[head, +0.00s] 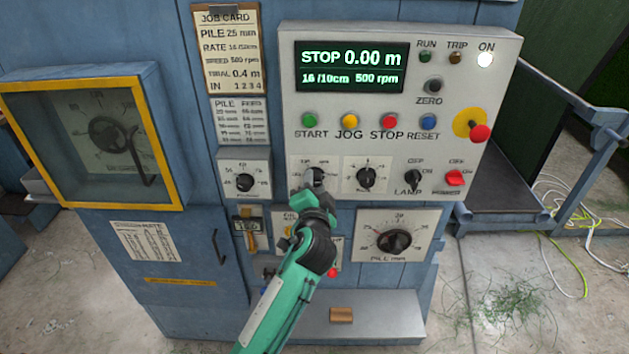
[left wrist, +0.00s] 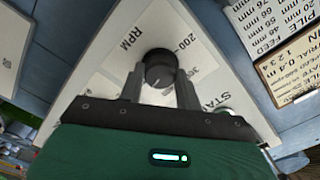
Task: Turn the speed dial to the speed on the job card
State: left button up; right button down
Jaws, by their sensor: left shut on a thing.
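The speed dial (left wrist: 160,66) is a round black knob on a white plate marked RPM in the left wrist view. Numbers including 200 show on the plate, partly hidden. In the head view the dial (head: 314,174) is mostly behind my left gripper (head: 314,186). The gripper's two fingers are shut on the dial from either side. The job card (head: 228,50) at the upper left reads SPEED 500 rpm. The display (head: 351,67) reads STOP, 0.00 m, 16 /10cm and 500 rpm. My right gripper is out of view.
Another black knob (head: 366,178) stands close right of the dial, and one (head: 245,182) to its left. START, JOG, STOP and RESET buttons sit above. A red mushroom button (head: 480,133) is at the right. A large pile dial (head: 393,241) is below.

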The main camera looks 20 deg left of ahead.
pick_arm(q)
jog(key=shift+m+p, duration=0.3)
jog(key=shift+m, duration=0.4)
jog(key=o, duration=1)
jog(key=shift+s+d+f+b, duration=0.15)
jog(key=shift+s+b, duration=0.15)
jog(key=shift+s, duration=0.2)
jog(key=b+v, duration=0.5)
jog(key=v, duration=0.7)
jog(key=shift+s+r, duration=0.2)
jog(key=shift+s, duration=0.2)
